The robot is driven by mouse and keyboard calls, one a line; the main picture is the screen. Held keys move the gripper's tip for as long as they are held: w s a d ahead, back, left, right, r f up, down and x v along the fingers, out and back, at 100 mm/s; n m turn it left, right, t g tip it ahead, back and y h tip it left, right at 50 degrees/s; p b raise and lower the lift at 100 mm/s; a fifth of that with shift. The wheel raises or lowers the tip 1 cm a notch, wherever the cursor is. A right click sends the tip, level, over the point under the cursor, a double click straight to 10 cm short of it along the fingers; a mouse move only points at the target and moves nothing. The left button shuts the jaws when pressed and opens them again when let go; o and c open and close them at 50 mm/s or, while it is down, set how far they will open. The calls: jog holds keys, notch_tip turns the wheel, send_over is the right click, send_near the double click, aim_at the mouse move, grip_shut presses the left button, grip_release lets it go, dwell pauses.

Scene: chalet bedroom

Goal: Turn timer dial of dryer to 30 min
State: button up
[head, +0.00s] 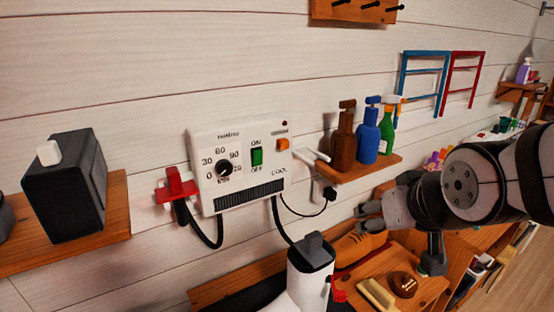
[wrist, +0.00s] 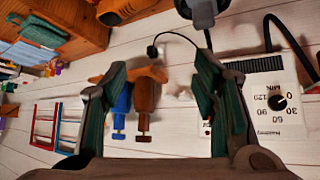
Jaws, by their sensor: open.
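The white dryer control box (head: 205,196) is on the plank wall, left of centre in the head view. Its black timer dial (head: 224,169) sits inside printed numbers from 0 through 30, 60 and 90 to 120; its exact setting is too small to read. The dial also shows at the right of the wrist view (wrist: 279,103), where the box appears upside down. My gripper (head: 372,208) is right of and below the box, apart from it. In the wrist view my gripper (wrist: 160,72) is open, with nothing held between its fingers.
A green ON/OFF switch (head: 257,157) and orange button (head: 283,144) are on the box. A red bracket (head: 177,187) is left of it. Brown, blue and green bottles (head: 367,136) stand on a shelf to its right. A white-and-grey appliance (head: 309,276) stands below; black hoses hang nearby.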

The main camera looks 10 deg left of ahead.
jog(key=w+a+n+t+y+p, duration=0.1)
jog(key=w+a+t+y+p, duration=0.1)
jog(key=w+a, duration=0.45)
jog(key=n+t+y+b, duration=0.3)
jog(key=n+t+y, duration=0.1)
jog(key=y, duration=0.3)
send_near(226, 170)
jog(key=shift+v, duration=1.2)
jog(key=shift+w+f+b, duration=0.2)
jog(key=shift+w+b, duration=0.05)
jog(key=shift+b, duration=1)
jog(key=shift+s+f+b, duration=0.1)
jog(key=shift+b, duration=0.7)
jog(key=x, duration=1.1)
jog(key=shift+s+r, duration=0.15)
jog(key=shift+r, duration=0.15)
